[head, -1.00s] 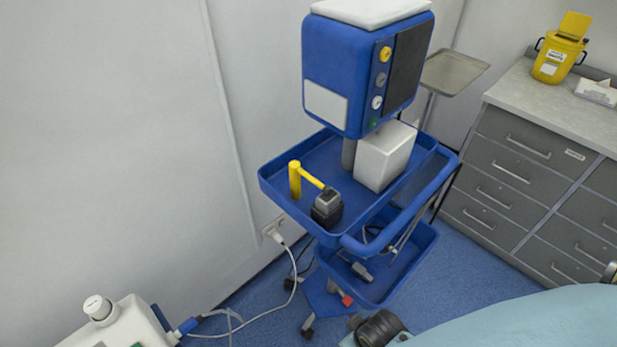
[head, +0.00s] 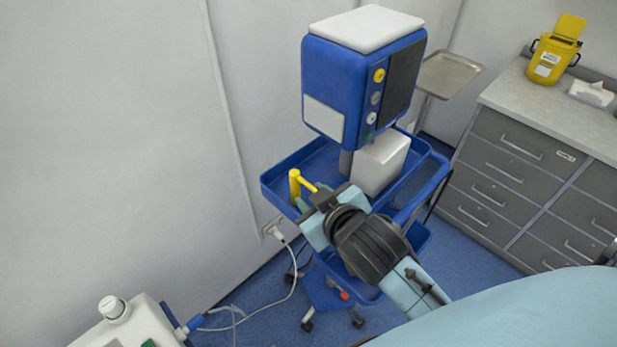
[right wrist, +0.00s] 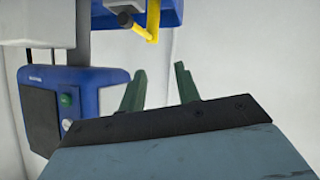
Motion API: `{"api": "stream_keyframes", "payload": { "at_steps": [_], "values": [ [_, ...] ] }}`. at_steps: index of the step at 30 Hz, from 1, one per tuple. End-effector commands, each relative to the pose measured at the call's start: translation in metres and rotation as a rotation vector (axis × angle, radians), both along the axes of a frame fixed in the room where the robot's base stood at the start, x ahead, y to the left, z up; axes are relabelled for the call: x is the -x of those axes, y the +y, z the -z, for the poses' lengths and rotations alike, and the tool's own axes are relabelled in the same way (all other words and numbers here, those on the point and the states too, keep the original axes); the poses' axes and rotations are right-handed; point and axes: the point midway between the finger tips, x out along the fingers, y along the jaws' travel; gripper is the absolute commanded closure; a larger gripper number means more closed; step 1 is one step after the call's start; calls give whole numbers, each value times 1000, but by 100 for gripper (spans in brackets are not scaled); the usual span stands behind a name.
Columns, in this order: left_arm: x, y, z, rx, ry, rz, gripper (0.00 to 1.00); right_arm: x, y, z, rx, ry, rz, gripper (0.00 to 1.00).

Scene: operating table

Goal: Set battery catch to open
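In the head view a yellow upright post with a short yellow arm (head: 295,184) stands on the blue cart's upper tray (head: 277,178). I cannot tell which part is the battery catch. My right gripper (head: 314,196) is over the tray, close to the yellow arm, and covers the dark grey block there. In the right wrist view the gripper's two green fingers (right wrist: 160,84) are apart with nothing between them. The yellow arm (right wrist: 143,26) shows beyond the fingers, above the gap, with the dark grey block (right wrist: 122,18) beside it. My left gripper is not in view.
A blue machine (head: 358,88) stands on the cart, with a white box (head: 381,162) beneath it. A grey drawer cabinet (head: 520,190) is at right. A teal-covered surface (head: 520,318) fills the bottom right. A cable (head: 293,275) hangs from the wall socket.

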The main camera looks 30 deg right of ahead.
Motion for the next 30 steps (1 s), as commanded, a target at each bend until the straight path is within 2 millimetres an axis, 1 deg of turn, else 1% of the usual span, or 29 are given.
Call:
{"api": "stream_keyframes", "payload": {
  "at_steps": [1,2,3,5,6,7,8,9,10,11,12,14,15,17,18,19,20,22,23,24,26,27,29,30],
  "values": [
    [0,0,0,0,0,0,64,-19,10,-25,19,-119,-35,67],
    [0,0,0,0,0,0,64,-29,17,-40,32,-191,-58,67],
    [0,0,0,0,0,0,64,-41,28,-63,49,-298,-97,67],
    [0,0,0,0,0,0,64,-56,49,-101,82,-471,-170,67],
    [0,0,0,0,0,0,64,-62,65,-127,106,-593,-229,67],
    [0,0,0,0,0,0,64,-63,79,-146,126,-685,-281,67],
    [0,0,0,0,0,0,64,-63,93,-163,147,-773,-337,67],
    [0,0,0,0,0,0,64,-60,113,-185,178,-888,-415,67],
    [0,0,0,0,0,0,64,-56,128,-199,204,-968,-479,67],
    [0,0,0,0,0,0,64,-50,143,-211,231,-1048,-547,67],
    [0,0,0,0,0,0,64,-40,162,-223,271,-1146,-643,67],
    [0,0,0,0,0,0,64,-23,190,-235,339,-1279,-800,67],
    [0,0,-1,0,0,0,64,-10,208,-237,388,-1355,-913,67],
    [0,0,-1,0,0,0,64,9,230,-231,473,-1451,-1094,67],
    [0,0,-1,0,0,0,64,20,241,-223,537,-1497,-1220,67],
    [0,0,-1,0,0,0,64,27,248,-214,587,-1523,-1318,67],
    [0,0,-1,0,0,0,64,33,253,-204,641,-1539,-1418,67],
    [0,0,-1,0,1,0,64,42,257,-175,778,-1542,-1658,67],
    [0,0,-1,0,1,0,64,43,255,-161,840,-1525,-1763,67],
    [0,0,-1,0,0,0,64,42,249,-142,930,-1483,-1901,67],
    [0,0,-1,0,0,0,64,35,233,-113,1070,-1381,-2104,67],
    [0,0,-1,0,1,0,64,26,217,-96,1165,-1283,-2231,67],
    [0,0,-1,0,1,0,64,9,187,-76,1307,-1098,-2400,67],
    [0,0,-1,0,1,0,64,-3,164,-67,1393,-953,-2496,67]
  ]
}}
